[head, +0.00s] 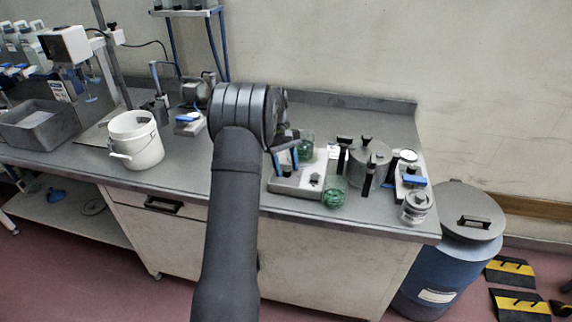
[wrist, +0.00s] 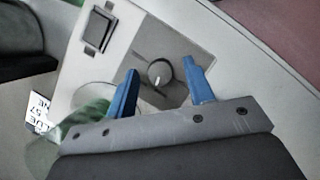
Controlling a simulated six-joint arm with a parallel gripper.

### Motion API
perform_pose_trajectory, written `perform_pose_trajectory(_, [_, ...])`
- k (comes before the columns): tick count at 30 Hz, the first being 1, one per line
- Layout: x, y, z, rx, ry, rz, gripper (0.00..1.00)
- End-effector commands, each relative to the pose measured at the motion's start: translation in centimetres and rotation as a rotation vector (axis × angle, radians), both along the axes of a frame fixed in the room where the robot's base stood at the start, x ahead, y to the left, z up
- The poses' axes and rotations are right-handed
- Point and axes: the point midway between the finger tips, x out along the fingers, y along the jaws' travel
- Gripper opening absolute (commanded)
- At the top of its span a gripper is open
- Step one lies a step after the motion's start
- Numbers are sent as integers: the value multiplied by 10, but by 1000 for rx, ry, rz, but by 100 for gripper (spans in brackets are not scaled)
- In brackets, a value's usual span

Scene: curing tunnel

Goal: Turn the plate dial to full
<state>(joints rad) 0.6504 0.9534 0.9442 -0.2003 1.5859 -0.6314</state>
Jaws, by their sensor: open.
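The plate dial (wrist: 158,75) is a round dark knob with a white pointer mark, set in a dark square panel on the light plate unit (wrist: 150,22). In the head view the plate (head: 283,184) sits on the bench with the dial (head: 315,179) at its front. My gripper (wrist: 160,66) is open, with one blue finger on each side of the dial in the wrist picture. Whether the fingers touch it or hover above it I cannot tell. In the head view my gripper (head: 286,165) appears over the plate, partly hidden by my arm.
A rocker switch (wrist: 98,30) sits beside the dial panel. A green glass vessel (head: 334,193) stands by the plate's front right; another (head: 305,148) is behind. A grey pot (head: 370,163), a jar (head: 415,208) and a white bucket (head: 137,142) stand on the bench.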

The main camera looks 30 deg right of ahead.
Motion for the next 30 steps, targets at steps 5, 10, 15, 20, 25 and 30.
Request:
perform_pose_trajectory(5, [4,-1,9,-1,-1,0,48])
perform_pose_trajectory(10, [17,-2,38,-3,-3,1,48])
perform_pose_trajectory(15, [31,-4,73,-2,-3,0,48])
perform_pose_trajectory(20, [40,-4,95,-1,-2,0,48])
perform_pose_trajectory(25, [45,-5,108,-1,-1,0,48])
perform_pose_trajectory(30, [46,-5,111,0,0,1,48])
